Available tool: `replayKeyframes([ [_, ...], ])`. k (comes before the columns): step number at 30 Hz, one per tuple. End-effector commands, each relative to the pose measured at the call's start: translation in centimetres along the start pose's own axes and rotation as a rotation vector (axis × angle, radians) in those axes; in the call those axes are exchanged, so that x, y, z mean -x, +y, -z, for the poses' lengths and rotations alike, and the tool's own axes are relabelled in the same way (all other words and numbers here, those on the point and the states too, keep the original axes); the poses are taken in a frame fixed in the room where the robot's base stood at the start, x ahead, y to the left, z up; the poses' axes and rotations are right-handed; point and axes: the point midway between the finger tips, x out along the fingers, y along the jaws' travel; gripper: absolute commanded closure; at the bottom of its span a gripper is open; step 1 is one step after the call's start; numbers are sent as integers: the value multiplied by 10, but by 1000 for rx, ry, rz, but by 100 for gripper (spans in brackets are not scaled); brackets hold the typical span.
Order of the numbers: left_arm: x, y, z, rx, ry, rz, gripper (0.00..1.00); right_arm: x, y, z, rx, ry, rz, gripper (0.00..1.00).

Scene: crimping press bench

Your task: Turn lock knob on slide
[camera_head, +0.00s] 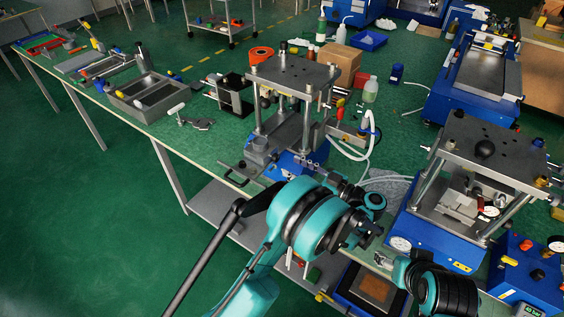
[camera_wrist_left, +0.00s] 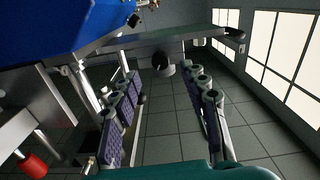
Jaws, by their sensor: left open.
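My left gripper (camera_head: 366,212) is partly hidden by its teal wrist in the head view, low in front of the bench edge between two presses. In the left wrist view its two purple-padded fingers (camera_wrist_left: 165,112) stand wide apart with nothing between the pads. A round dark knob with a grey rim (camera_wrist_left: 163,68) hangs beyond the fingertips, under a grey bar (camera_wrist_left: 190,38), roughly centred in the gap and apart from the fingers. I cannot make out this knob in the head view. My right gripper does not show clearly.
A blue-based pillar press (camera_head: 292,165) stands behind my left wrist, and another press (camera_head: 425,245) stands to the right. A grey tray (camera_head: 150,95) lies farther left on the green bench. A blue control box (camera_head: 527,270) is at far right. The left floor is clear.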

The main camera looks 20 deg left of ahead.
Motion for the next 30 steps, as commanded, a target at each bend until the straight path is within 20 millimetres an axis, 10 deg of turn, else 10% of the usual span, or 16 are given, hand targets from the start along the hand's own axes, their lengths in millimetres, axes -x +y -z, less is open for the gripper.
replayKeyframes([
  [9, -47, -1, -1, 2, 0, 2, 56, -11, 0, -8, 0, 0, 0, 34],
  [20, -54, 0, 0, 3, 0, 0, 56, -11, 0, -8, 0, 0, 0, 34],
  [25, -54, 0, 0, 3, 0, 0, 98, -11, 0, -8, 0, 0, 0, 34],
  [30, -54, 0, 0, 4, 0, 0, 100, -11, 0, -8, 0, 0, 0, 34],
])
